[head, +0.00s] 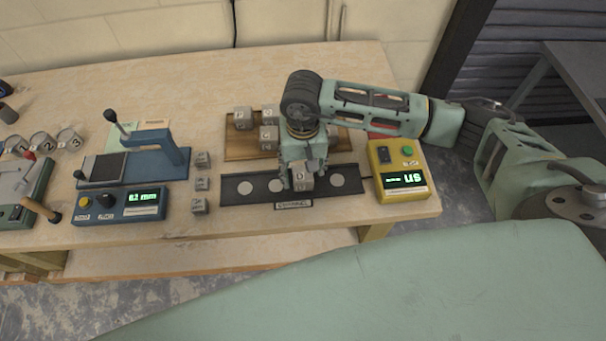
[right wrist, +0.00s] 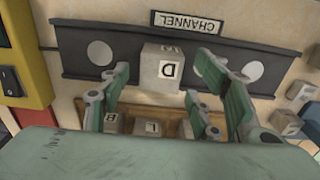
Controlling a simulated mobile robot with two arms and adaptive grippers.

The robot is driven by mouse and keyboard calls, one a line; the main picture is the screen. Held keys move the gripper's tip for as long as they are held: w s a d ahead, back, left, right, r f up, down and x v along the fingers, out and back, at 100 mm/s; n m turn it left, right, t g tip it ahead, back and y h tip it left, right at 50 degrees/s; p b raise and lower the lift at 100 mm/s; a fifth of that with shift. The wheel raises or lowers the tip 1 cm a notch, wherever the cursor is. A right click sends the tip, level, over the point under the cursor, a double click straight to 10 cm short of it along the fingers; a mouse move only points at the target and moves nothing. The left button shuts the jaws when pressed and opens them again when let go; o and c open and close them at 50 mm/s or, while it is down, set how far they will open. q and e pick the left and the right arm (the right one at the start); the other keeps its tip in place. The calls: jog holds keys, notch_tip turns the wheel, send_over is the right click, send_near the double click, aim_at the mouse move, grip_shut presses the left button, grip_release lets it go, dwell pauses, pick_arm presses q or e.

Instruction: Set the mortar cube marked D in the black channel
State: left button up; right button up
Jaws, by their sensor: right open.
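The grey cube marked D (head: 301,182) stands in the black channel (head: 228,193), between white discs, near the CHANNEL label. In the right wrist view the D cube (right wrist: 166,74) sits upright in the channel (right wrist: 72,58), its D face turned to the camera. My right gripper (head: 303,166) is over the cube from above. In the right wrist view its fingers (right wrist: 172,84) are open, one to each side of the cube, with a visible gap on the right; contact on the left is unclear. The disc under the cube is hidden. My left gripper is not in view.
A wooden tray (head: 241,155) with several lettered cubes lies behind the channel, partly hidden by my right arm. A yellow box (head: 399,170) stands right of the channel. Several small cubes (head: 200,184) and a blue instrument (head: 119,205) stand to the left.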

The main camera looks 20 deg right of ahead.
aim_at(303, 173)
notch_tip(303, 173, up, 9)
jog(key=b, duration=0.2)
jog(key=shift+f, duration=0.15)
dwell(0.4)
